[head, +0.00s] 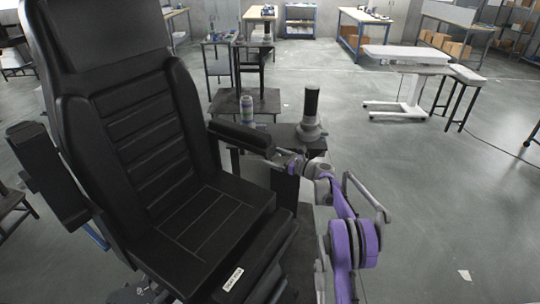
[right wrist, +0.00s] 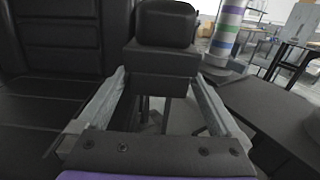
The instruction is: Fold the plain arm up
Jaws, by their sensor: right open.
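A black reclining chair (head: 185,210) fills the left of the head view, with a white label on its front edge. Its armrest on the right side of the picture (head: 240,137) lies roughly level, its padded front end towards my right gripper (head: 281,157). In the right wrist view that armrest's pad (right wrist: 166,22) is straight ahead, with a dark block below it. My right gripper (right wrist: 160,85) is open, its fingers on either side of the space before the armrest end; I cannot tell whether they touch it. The other armrest (head: 45,170) is at the far left. My left gripper is not in view.
A column with coloured bands (head: 247,108) and a black cylinder on a grey base (head: 311,105) stand behind the armrest. A dark low table (head: 290,135) is close beside it. The floor to the right is open, up to a white-topped table (head: 405,54).

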